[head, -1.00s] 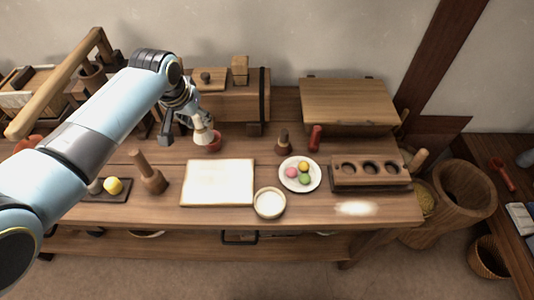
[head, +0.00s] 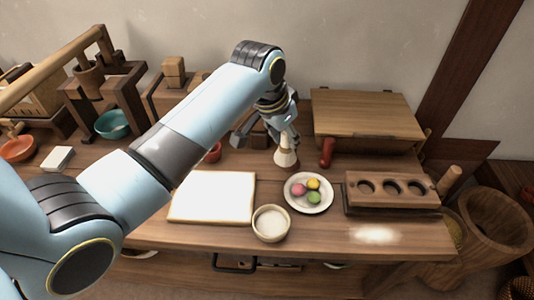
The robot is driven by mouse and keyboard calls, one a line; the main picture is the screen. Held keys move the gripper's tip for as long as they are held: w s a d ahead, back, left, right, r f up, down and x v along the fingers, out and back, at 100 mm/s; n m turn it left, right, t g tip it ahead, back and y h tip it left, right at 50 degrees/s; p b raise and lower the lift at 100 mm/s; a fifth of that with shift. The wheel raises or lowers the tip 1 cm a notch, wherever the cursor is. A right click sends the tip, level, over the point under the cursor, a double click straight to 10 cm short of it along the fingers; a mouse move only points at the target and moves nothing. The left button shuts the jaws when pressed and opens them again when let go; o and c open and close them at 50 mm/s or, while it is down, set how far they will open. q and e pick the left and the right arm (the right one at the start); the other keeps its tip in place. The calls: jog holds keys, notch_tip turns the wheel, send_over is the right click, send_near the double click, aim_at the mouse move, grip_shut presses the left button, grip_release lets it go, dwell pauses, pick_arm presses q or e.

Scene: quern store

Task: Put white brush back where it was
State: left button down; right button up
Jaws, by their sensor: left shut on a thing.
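The white brush (head: 287,157) hangs from my left gripper (head: 283,143), with its pale bristle end down. The gripper's fingers are shut around its upper part. It is over the back middle of the bench, left of a red cylinder (head: 327,152) and behind the plate of sweets. Dark brown shows just below the brush; I cannot tell whether the brush touches it. My right gripper is out of view.
A white board (head: 213,197), a bowl of white powder (head: 271,223) and a plate (head: 320,203) with coloured sweets stand in front. A wooden block with round hollows (head: 392,205) is at right. A red cup (head: 214,153) is partly hidden behind my arm.

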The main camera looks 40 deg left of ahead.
pick_arm(q)
jog(key=shift+a+f+b, duration=0.1)
jog(key=shift+a+f, duration=0.9)
jog(key=shift+f, duration=0.25)
jog(key=shift+a+f+b, duration=0.15)
jog(key=shift+a+f, duration=0.8)
jog(key=shift+f, duration=0.35)
jog(key=shift+a+f+b, duration=0.1)
jog(key=shift+a+f, duration=0.9)
jog(key=shift+f, duration=0.25)
jog(key=shift+f, duration=0.1)
jog(key=c, duration=1.1)
grip_release()
jog(key=shift+o, duration=0.2)
jog(key=p+v, duration=0.2)
jog(key=v, duration=1)
